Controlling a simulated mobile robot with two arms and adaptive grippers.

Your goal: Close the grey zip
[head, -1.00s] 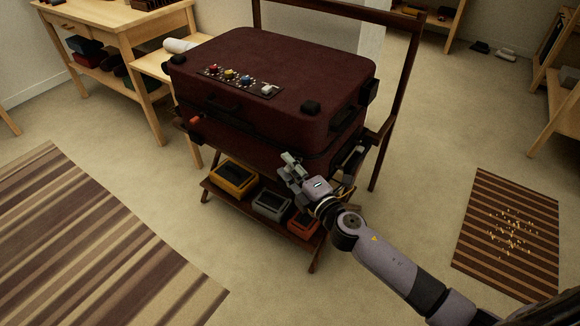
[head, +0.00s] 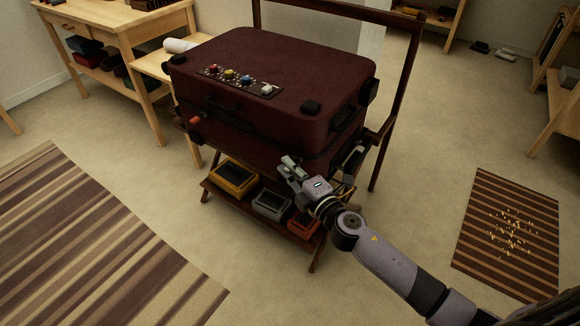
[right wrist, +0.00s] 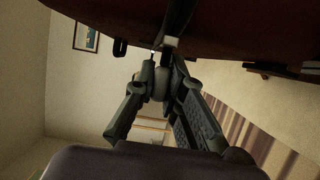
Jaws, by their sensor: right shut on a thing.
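The dark red suitcase (head: 270,80) lies flat on a wooden stand, and a dark seam runs around its side. My right gripper (head: 287,166) is at the front right of the suitcase, just below the seam. In the right wrist view its fingers (right wrist: 160,82) are closed around a small grey piece (right wrist: 160,88), apparently the grey zip's pull, right under the suitcase edge. Most of the pull is hidden by the fingers. A small orange piece (head: 195,121) sits at the seam on the left. My left gripper is not in view.
The stand's lower shelf holds a yellow bin (head: 232,178), a grey bin (head: 271,204) and a red bin (head: 303,225), close under my right gripper. A wooden table (head: 115,30) stands at the back left.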

